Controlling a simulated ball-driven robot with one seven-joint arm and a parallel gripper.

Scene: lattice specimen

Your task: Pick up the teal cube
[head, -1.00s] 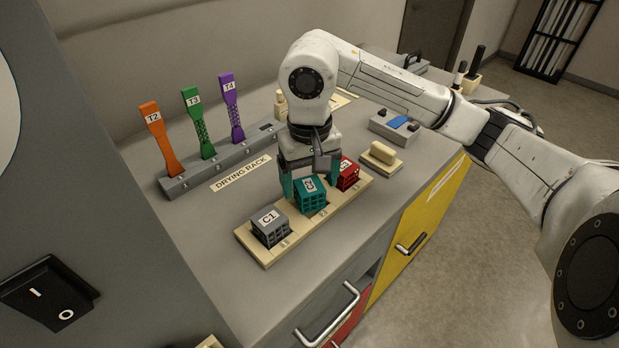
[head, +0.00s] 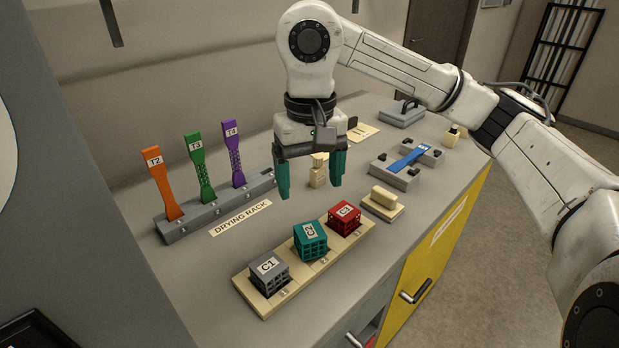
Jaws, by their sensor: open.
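The teal lattice cube (head: 311,241) is labelled C2 and sits in the middle slot of the beige tray (head: 264,305). The grey cube C1 (head: 269,272) is in the slot to its left, and the red cube (head: 344,218) is in the slot to its right. My gripper (head: 311,192) points down, open and empty, above and behind the tray. Its teal fingertips are clear of the cubes.
The drying rack (head: 181,231) at the left holds orange, green and purple upright specimens. A small beige bottle (head: 319,170) stands behind my gripper. A block on a pad (head: 383,203) and a grey fixture with a blue specimen (head: 408,160) are at the right.

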